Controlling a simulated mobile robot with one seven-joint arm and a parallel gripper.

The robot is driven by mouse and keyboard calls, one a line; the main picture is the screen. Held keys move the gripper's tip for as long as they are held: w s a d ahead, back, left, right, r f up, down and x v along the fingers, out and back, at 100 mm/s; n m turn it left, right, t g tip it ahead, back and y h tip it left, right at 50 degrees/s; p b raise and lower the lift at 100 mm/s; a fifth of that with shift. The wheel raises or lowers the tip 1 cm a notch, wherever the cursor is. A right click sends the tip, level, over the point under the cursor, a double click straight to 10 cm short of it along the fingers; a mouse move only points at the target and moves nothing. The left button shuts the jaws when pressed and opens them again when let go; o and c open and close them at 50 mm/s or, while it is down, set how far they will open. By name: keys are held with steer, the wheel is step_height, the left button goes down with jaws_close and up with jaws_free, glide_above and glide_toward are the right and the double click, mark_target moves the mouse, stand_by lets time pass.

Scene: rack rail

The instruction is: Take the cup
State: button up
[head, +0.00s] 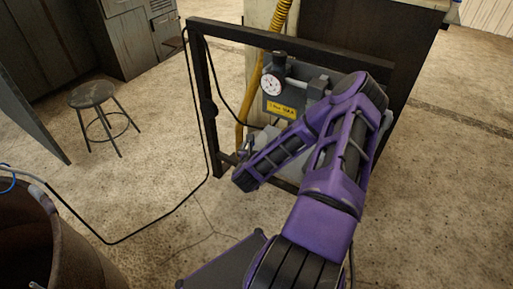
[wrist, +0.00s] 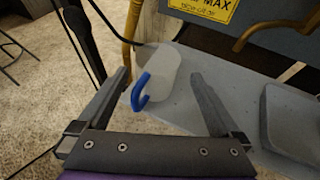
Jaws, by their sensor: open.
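The cup (wrist: 168,72) is pale grey-white with a blue hook-shaped handle (wrist: 142,93). In the wrist view it is at the upper middle, at the left end of a grey shelf, with the handle on the near side. My gripper (wrist: 160,78) is open, and its two dark fingers point toward the cup. In the picture the fingertips lie left and right of the cup and handle; I cannot tell how far off in depth. Nothing is held. In the head view my gripper (head: 246,148) is in front of the rack's lower left part, and I cannot make out the cup there.
A dark rack frame (head: 200,110) surrounds a unit with a gauge (head: 271,85) and a yellow label (head: 282,109). A yellow pipe (wrist: 133,30) runs close left of the cup. A grey block (wrist: 292,120) is at right on the shelf. A stool (head: 92,95) stands left.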

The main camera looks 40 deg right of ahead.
mark_target(258, 140)
steer(key=x, duration=0.5)
steer(key=shift+w+a+b, duration=0.1)
steer(key=shift+w+b, duration=0.1)
steer(key=shift+b, duration=0.1)
steer(key=shift+c, duration=0.3)
steer(key=c, duration=1.2)
